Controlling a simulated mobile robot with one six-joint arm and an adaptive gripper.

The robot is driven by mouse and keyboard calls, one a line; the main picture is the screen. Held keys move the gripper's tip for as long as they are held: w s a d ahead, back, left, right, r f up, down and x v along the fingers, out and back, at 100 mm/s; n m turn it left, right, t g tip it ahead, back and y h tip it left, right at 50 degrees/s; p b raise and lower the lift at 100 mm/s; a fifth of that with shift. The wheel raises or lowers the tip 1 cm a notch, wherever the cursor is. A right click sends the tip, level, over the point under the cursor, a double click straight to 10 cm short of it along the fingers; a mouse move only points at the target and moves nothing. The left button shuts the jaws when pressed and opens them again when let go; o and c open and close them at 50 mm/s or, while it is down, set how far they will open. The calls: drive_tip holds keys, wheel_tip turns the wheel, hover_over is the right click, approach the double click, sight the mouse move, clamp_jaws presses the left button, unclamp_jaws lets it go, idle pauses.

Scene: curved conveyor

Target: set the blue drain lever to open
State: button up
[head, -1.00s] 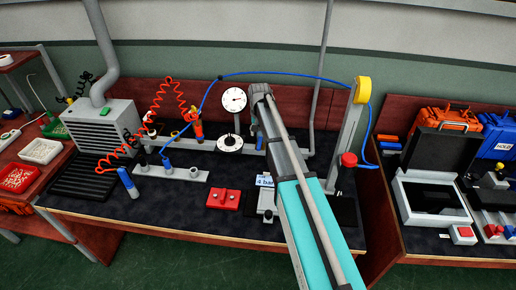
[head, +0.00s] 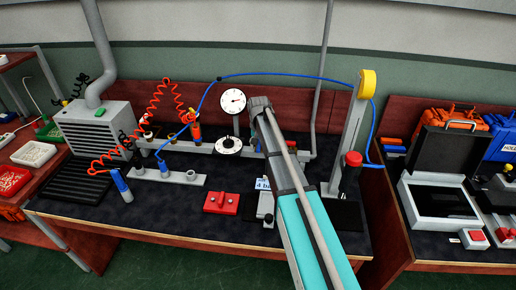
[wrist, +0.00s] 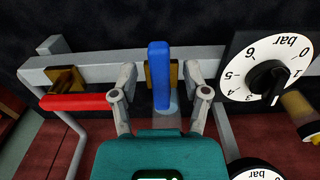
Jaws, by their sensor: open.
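The blue drain lever (wrist: 159,75) shows in the wrist view, upright in the picture and across the grey rail (wrist: 100,65). A brass valve body (wrist: 174,72) sits behind it. My gripper (wrist: 159,72) is open, with one finger on each side of the lever. A gap shows on both sides, so neither finger appears to touch it. In the head view my arm's end (head: 260,104) is at the rail, right of the white round dial (head: 228,145). My own arm hides the fingers and the lever there.
A red lever (wrist: 75,102) on another brass valve lies along the rail, left of my gripper in the wrist view. A bar dial with a black knob (wrist: 268,80) is close on the right. A gauge (head: 232,101) stands above the rail.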

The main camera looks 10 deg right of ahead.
idle(0.3)
clamp_jaws()
drive_tip(key=shift+a, duration=0.15)
idle(0.3)
